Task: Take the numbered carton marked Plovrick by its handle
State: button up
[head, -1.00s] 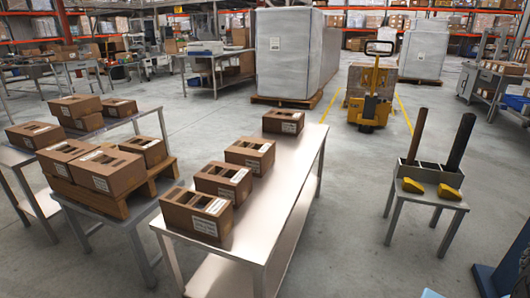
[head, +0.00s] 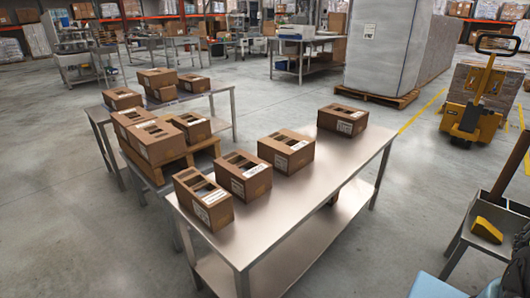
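Several brown cartons with white labels and dark openings in their tops stand in three groups. On the steel table (head: 290,222) in front, a row runs from the near carton (head: 212,208) through a second (head: 243,177) and a third (head: 286,152) to a far one (head: 342,120). On a wooden pallet (head: 207,155) to the left sit more cartons (head: 157,143). Others stand on a table behind, one (head: 157,77) stacked on another. The label print is too small to read, so I cannot tell which is Plovrick. My gripper is not in view.
A yellow pallet truck (head: 473,118) and a tall wrapped load (head: 385,50) stand at the back right. A small stand with a yellow block (head: 487,230) is at the right edge. Grey floor (head: 60,215) is clear at the left.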

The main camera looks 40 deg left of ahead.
aim_at(288, 151)
jog(key=u, duration=0.7)
jog(key=i, duration=1)
jog(key=u, duration=0.6)
